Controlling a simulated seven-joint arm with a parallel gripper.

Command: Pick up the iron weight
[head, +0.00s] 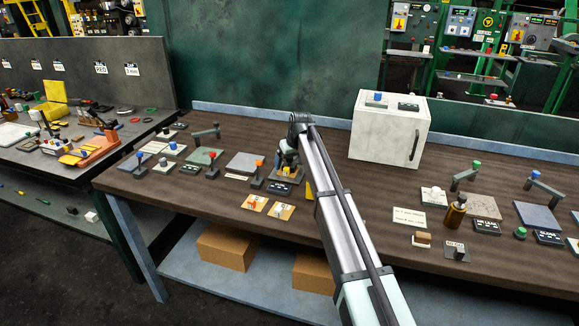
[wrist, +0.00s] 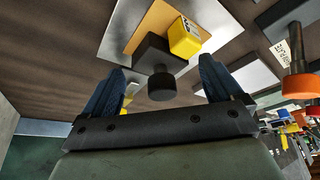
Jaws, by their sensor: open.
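The iron weight (wrist: 158,62), a dark block with a round knob, sits on an orange pad (wrist: 153,24) in the wrist view. A small yellow block (wrist: 184,37) is right beside it, touching or nearly so. My gripper (wrist: 166,80) is open, its two blue fingers on either side of the knob in the picture, with a visible gap on both sides. In the head view my gripper (head: 289,160) is low over a grey plate with an orange pad (head: 286,178) on the workbench. There the weight is hidden or too small to make out.
Levers with blue, red and orange knobs and small plates crowd the bench left of my gripper. A white box (head: 388,131) stands behind to the right.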

